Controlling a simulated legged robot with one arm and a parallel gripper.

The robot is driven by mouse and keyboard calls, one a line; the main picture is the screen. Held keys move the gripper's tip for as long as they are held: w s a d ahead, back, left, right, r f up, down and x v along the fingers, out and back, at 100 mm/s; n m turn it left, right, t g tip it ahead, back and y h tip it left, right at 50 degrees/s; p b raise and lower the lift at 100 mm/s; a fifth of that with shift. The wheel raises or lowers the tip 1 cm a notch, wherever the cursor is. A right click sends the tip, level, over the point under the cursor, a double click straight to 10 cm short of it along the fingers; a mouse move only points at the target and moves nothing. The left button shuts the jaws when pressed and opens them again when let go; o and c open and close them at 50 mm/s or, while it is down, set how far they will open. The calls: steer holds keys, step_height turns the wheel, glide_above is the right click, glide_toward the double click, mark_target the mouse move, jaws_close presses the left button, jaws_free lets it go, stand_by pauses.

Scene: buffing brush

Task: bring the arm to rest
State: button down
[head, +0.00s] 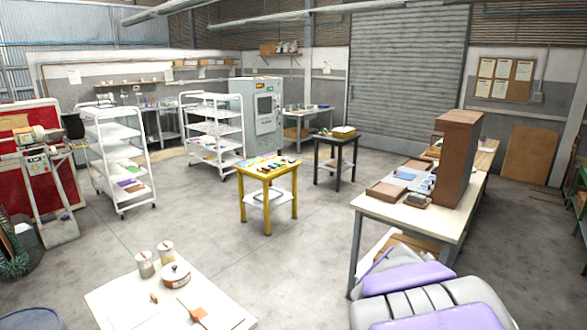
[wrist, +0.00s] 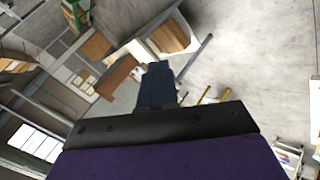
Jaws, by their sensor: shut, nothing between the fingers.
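My gripper (wrist: 158,68) shows in the wrist view as dark fingers held together beyond a black plate and a purple part of my arm. It is shut and empty, in the air with nothing seen touching it. I cannot pick it out in the head view, where only grey and purple parts of my own body show at the bottom right. The buffing machine (head: 38,160) stands at the far left of the head view, with a dark round brush (head: 73,126) on its right side.
A yellow table (head: 267,176) with small items stands mid-floor, a dark table (head: 335,142) behind it. A long workbench (head: 452,206) bearing a tall brown box (head: 457,160) is close on the right. A white table (head: 127,301) with jars is front left. Open floor lies between.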

steer(key=s+a+f+m+g+y, duration=0.1)
steer(key=s+a+f+g+y, duration=0.1)
steer(key=s, duration=0.9)
steer(key=s+a+f+m+g+y+b, duration=0.1)
steer(key=s+a+f+g+y, duration=0.1)
steer(key=s+a, duration=0.4)
steer(key=s+a+f+m+g+y, duration=0.2)
steer(key=s+a+f+g, duration=0.2)
steer(key=s, duration=1.1)
steer(key=shift+s+a+f+y+b, duration=0.3)
steer(key=shift+a+f, duration=0.3)
steer(key=shift+f, duration=0.1)
